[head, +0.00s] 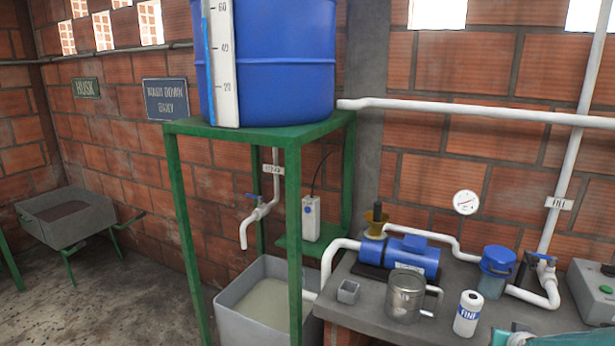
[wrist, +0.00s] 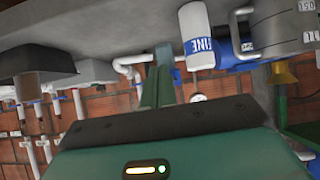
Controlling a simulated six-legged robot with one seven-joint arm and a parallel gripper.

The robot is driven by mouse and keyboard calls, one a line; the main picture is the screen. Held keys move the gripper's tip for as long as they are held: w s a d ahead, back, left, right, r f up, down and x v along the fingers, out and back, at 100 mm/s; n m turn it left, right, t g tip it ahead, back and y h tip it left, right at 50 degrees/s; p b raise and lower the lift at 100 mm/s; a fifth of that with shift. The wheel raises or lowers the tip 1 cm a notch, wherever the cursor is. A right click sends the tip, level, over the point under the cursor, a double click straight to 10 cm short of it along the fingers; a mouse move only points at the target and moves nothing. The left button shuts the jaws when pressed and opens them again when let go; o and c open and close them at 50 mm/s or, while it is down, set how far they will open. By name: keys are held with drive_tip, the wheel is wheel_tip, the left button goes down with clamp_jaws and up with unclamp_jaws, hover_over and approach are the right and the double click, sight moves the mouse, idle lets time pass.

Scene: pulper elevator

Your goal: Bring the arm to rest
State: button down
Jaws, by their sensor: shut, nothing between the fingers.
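My gripper (wrist: 160,75) shows in the wrist view as narrow green fingers beyond a dark-edged green housing. It is shut and holds nothing. The wrist picture is upside down, with the grey bench along its top. A white bottle with a blue band (wrist: 197,38) appears above and right of the fingers, apart from them. In the head view the same bottle (head: 468,314) stands on the bench. A teal part of my arm shows at the lower right edge there; the fingers cannot be made out.
White pipes (head: 450,112) run along the wall. A green stand (head: 293,235) holds a blue barrel (head: 283,60). Floor at left is open.

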drive_tip(key=s+a+r+n+g+y, duration=0.15)
drive_tip(key=a+r, duration=0.25)
drive_tip(key=a, duration=0.6)
drive_tip(key=s+a+r+n+g+y, duration=0.1)
drive_tip(key=s+a+r+n, duration=0.2)
drive_tip(key=a, duration=0.7)
drive_tip(key=s+a+r+g+y, duration=0.1)
drive_tip(key=s+a+r, duration=0.3)
drive_tip(key=s+a, duration=0.3)
drive_tip(key=s+a+r+y, duration=0.1)
drive_tip(key=s+a+r, duration=0.3)
drive_tip(key=s+a, duration=0.3)
drive_tip(key=shift+s+r+n+g+y, duration=0.35)
drive_tip(key=shift+s+n, duration=0.1)
drive_tip(key=shift+s, duration=0.5)
